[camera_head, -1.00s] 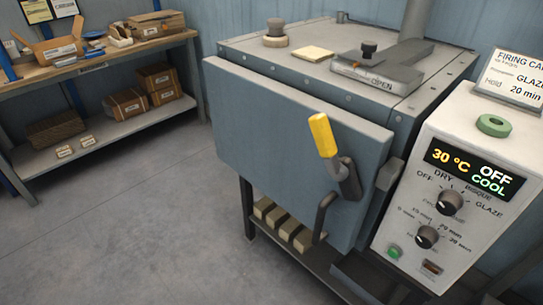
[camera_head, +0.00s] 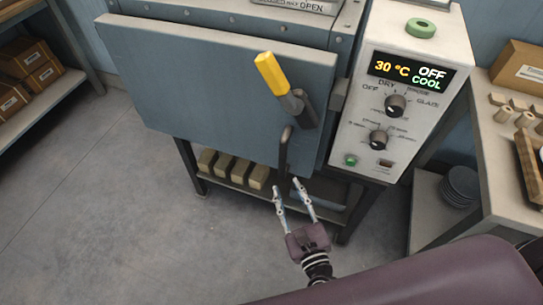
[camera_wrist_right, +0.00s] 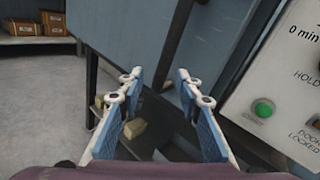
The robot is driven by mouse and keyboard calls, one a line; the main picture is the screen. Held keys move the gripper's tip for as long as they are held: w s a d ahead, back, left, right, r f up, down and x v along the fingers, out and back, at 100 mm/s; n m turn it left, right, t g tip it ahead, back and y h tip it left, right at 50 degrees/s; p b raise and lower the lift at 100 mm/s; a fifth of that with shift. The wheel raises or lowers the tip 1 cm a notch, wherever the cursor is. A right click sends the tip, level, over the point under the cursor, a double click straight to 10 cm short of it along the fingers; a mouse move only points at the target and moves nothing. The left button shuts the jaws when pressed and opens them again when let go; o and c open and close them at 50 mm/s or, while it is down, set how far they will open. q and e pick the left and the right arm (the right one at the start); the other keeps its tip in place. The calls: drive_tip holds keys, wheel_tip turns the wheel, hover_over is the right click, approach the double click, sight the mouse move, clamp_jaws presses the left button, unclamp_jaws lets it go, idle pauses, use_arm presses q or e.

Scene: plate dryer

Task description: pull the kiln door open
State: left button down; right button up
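The kiln door (camera_head: 200,85) is a blue-grey panel on the kiln front; I cannot tell whether it is slightly ajar. A yellow-gripped latch lever (camera_head: 270,74) tilts up and left on its right part. Below it hangs a dark, bent pull handle (camera_head: 284,158), whose bar also shows in the right wrist view (camera_wrist_right: 181,18). My right gripper (camera_head: 287,184) is open and empty, with its fingertips around the height of the handle's lower end; contact is not clear. In the right wrist view its blue-padded fingers (camera_wrist_right: 160,78) are apart. My left gripper is out of view.
The control box (camera_head: 400,90) stands right of the door, reading 30 °C, OFF, COOL. Blocks (camera_head: 230,170) sit on the rack under the kiln. A table (camera_head: 500,150) stands at right, a shelf (camera_head: 30,110) at left. The floor (camera_head: 130,220) before the door is clear.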

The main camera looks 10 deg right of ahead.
sight(284, 163)
drive_tip(key=w+r+m, duration=0.1)
drive_tip(key=w, duration=0.1)
drive_tip(key=w+r+m+h+p, duration=0.1)
drive_tip(key=w, duration=0.1)
drive_tip(key=w+r+m+p, duration=0.1)
drive_tip(key=w+r, duration=0.1)
drive_tip(key=shift+w+d+m+t, duration=0.2)
drive_tip(key=shift+w+m+t, duration=0.1)
drive_tip(key=shift+w+f, duration=0.15)
drive_tip(key=shift+w, duration=0.55)
drive_tip(key=shift+c, duration=0.4)
clamp_jaws()
